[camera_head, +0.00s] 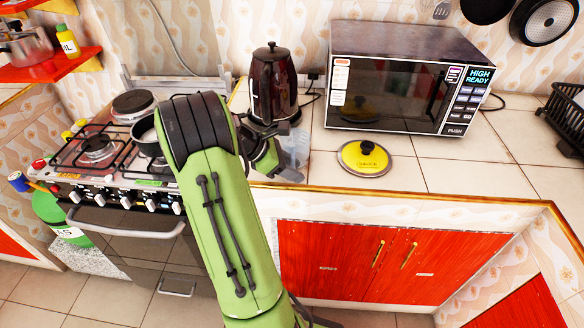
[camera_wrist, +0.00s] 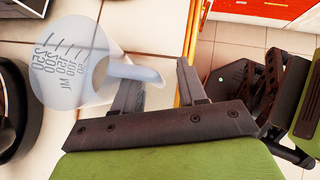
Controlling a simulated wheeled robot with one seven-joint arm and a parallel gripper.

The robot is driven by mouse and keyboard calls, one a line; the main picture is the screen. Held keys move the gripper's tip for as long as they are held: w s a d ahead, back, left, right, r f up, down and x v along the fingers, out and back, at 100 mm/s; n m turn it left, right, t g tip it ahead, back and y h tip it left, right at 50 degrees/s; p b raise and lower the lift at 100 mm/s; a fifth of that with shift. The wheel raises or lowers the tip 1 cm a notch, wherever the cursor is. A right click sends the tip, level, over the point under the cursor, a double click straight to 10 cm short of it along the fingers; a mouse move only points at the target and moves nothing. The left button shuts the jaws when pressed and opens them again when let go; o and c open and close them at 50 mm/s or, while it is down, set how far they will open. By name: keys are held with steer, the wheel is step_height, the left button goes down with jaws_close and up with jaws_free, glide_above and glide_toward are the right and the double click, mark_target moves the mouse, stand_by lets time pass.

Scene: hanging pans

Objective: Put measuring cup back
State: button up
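The measuring cup (camera_wrist: 75,70) is translucent with dark volume marks. In the wrist view it is at the upper left, with its handle (camera_wrist: 135,72) pointing right. In the head view the cup (camera_head: 296,147) stands on the tiled counter in front of the dark kettle, partly behind my gripper. My gripper (camera_head: 284,152) is low at the counter's front edge beside the cup. In the wrist view my gripper (camera_wrist: 163,76) is open, its fingers apart. The handle's end overlaps the left finger's tip; I cannot tell whether they touch.
The kettle (camera_head: 274,85) stands close behind the cup. A yellow-topped lid (camera_head: 364,158) lies to the right, before the microwave (camera_head: 408,80). The stove (camera_head: 110,165) is on the left, and a black rack (camera_head: 565,115) at the far right. The right counter has free room. Pans hang above.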

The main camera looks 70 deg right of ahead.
steer(key=p+v, duration=0.6)
steer(key=v, duration=0.6)
steer(key=shift+r, duration=0.25)
steer(key=w+a+r+m+t, duration=0.2)
steer(key=w+a+r+t, duration=0.15)
steer(key=a, duration=0.45)
steer(key=w+a+r+m+t, duration=0.1)
steer(key=w+a+r+t, duration=0.15)
steer(key=a+t, duration=0.35)
steer(key=s+a+m+t+y, duration=0.1)
steer(key=s+a+t+y, duration=0.1)
steer(key=a, duration=0.8)
steer(key=s+a+r+m+t+y, duration=0.1)
steer(key=s+a, duration=0.4)
steer(key=a, duration=0.6)
steer(key=shift+m+t+y, duration=0.45)
steer(key=shift+m+y, duration=0.05)
steer(key=shift+y, duration=0.3)
